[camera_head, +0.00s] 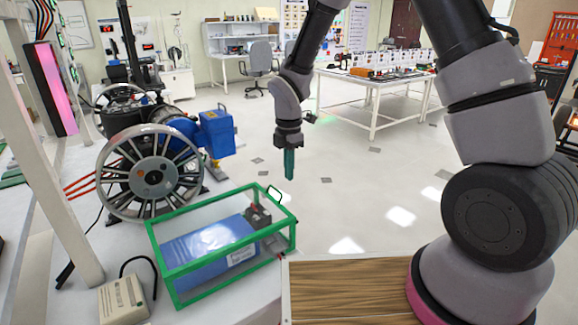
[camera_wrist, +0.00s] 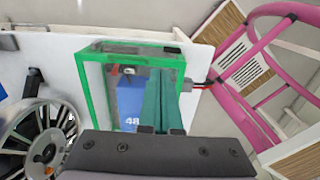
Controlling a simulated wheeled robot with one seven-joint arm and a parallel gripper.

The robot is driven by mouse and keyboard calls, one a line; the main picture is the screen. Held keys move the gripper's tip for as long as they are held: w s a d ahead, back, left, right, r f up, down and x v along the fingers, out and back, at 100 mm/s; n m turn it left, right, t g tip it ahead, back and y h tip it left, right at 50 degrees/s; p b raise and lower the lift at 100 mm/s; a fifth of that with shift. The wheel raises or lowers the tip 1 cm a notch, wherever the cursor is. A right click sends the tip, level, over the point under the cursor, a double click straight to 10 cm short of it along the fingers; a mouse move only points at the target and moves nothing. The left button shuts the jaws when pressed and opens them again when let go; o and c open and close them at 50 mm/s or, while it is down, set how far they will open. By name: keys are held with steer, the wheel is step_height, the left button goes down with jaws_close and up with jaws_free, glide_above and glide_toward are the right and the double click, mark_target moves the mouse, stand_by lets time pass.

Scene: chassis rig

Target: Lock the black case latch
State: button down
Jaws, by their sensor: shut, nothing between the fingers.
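I cannot make out a black case. A green-framed clear case (camera_head: 160,238) stands on the white table's edge, with a blue block (camera_head: 207,254) inside. My gripper (camera_head: 289,178) has dark green fingers pointing down, closed together and empty. It hangs above and beyond the case's far right corner, apart from it. The fingers (camera_wrist: 160,104) hide part of the case in the wrist view.
A spoked wheel machine (camera_head: 150,177) with a blue box (camera_head: 217,133) stands behind the case. A beige box (camera_head: 122,301) with a cable lies at front left. A pink-railed structure (camera_wrist: 258,92) is at right in the wrist view. Open floor (camera_head: 350,195) lies right of the case.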

steer(key=shift+w+r, duration=0.1)
steer(key=shift+r, duration=0.7)
steer(key=w+d+f+g+y, duration=0.3)
steer(key=w+d+g+y, duration=0.2)
steer(key=d+g+y, duration=0.1)
steer(key=shift+w+d+f+m+y, duration=0.3)
steer(key=shift+w+m+y, duration=0.1)
steer(key=shift+y, duration=0.1)
steer(key=shift+s, duration=0.1)
steer(key=d+f+x, duration=0.2)
steer(key=x, duration=1.1)
steer(key=shift+w, duration=0.45)
